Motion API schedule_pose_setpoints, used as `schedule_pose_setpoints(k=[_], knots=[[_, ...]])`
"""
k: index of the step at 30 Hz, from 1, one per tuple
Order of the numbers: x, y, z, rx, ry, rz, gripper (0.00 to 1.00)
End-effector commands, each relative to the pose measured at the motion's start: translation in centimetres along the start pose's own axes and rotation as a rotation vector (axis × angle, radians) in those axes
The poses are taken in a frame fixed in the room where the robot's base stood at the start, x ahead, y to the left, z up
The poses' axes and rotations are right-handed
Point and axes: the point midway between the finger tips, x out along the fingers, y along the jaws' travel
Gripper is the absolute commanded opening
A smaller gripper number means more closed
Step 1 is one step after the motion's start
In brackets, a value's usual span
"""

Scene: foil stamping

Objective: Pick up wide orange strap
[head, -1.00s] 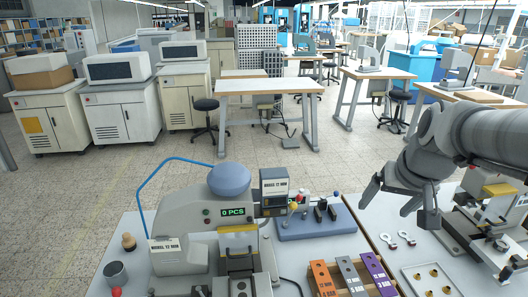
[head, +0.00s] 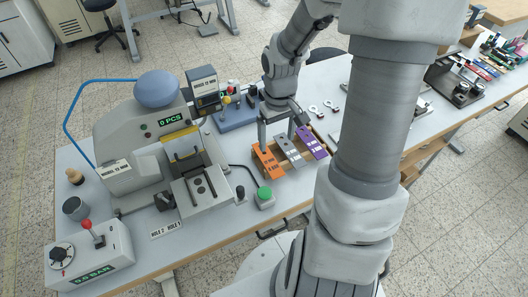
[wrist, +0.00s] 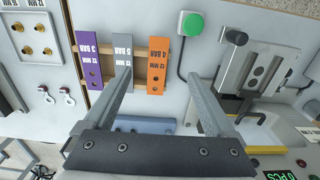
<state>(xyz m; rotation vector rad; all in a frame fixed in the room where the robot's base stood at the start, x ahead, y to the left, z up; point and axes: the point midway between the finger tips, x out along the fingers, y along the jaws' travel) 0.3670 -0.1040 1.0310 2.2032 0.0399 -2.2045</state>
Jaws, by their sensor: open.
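The wide orange strap (head: 268,163) lies on a wooden rack (head: 286,170), leftmost beside a grey strap (head: 290,151) and a purple strap (head: 311,141). My gripper (head: 281,132) is open and empty, pointing down near the straps' far ends. In the wrist view the orange strap (wrist: 158,57) carries upside-down print reading 4 BAR 12 MM. The left finger overlaps the near end of the grey strap (wrist: 120,55). I cannot tell the tips' height above the rack.
The stamping press (head: 158,125) stands left of the rack. A green button (head: 265,194) sits close in front of the orange strap. A blue base (head: 235,118) with small parts is behind. Two metal tags (head: 322,107) lie behind the purple strap.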

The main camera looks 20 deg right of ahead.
Motion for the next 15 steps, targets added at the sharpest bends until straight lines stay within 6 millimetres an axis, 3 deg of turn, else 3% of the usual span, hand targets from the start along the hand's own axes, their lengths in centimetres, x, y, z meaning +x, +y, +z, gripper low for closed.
schedule_pose_setpoints(k=[3,9,15], knots=[[2.9,-0.1,0.1,-0.001,-0.005,-0.004,0.9],[6.6,-0.1,0.1,-0.001,-0.003,-0.002,0.9],[8.2,0.0,0.0,0.001,0.0,-0.001,0.9]])
